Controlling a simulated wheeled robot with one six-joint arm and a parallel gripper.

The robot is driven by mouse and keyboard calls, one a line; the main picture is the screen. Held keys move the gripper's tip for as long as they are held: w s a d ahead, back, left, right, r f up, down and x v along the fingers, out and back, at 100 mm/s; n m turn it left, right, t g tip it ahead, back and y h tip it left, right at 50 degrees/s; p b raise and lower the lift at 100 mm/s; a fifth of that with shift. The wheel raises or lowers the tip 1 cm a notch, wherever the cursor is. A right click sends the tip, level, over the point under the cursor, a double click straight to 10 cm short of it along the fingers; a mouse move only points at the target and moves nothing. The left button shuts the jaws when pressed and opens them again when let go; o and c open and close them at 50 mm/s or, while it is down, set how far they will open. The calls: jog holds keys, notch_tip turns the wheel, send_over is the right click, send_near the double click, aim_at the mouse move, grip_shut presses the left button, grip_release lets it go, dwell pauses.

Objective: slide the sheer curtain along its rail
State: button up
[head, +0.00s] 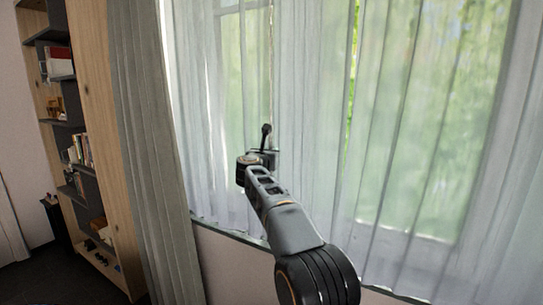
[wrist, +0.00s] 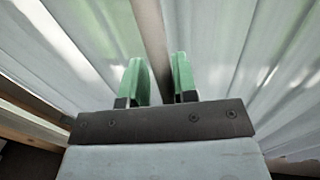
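The sheer curtain (head: 310,110) is white and see-through. It hangs in vertical folds across the window, and its rail is out of view above. My gripper (head: 266,140) is in front of the curtain, left of the middle of the window; its fingers are hard to make out in the head view. In the wrist view the two green fingers of my gripper (wrist: 158,66) stand apart, with a gap between them. Pale curtain folds (wrist: 235,50) fill the view beyond them. A grey-brown strip shows through the gap; I cannot tell whether the fingers touch cloth.
A heavier grey curtain (head: 150,130) hangs at the left of the window. Left of it stands a wooden shelf unit (head: 100,120) with books. The wall below the window (head: 225,265) is plain. Dark floor (head: 50,275) shows at the lower left.

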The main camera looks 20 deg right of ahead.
jog(key=shift+o, duration=1.1)
jog(key=shift+f, duration=0.1)
jog(key=b+v, duration=0.4)
jog(key=v, duration=1)
jog(key=shift+b, duration=0.3)
